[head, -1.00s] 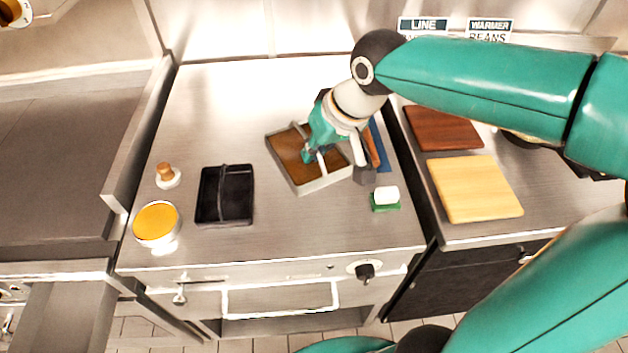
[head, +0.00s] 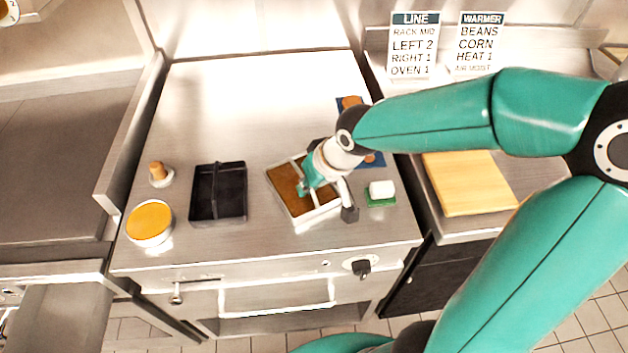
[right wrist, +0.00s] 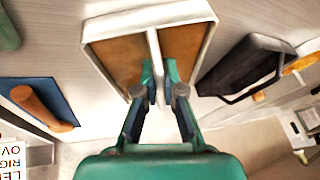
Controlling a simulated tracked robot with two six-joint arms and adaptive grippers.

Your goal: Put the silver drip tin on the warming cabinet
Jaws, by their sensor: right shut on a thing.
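The silver drip tin (head: 281,197) is a shallow square tray with a brown inside and a metal bar across its middle. It also shows in the right wrist view (right wrist: 150,17). My right gripper (head: 306,188) is shut on the tin's bar, with its fingers (right wrist: 160,84) on both sides of it. The tin is over the middle steel top; I cannot tell whether it touches. No label marks which unit is the warming cabinet; the middle steel cabinet (head: 250,245) has a knob and a front handle. My left gripper is not in view.
A black divided caddy (head: 218,205) stands left of the tin. An orange-topped round pot (head: 150,222) and a small wooden-knobbed item (head: 158,172) are farther left. A green-and-white block (head: 381,192) is close right.

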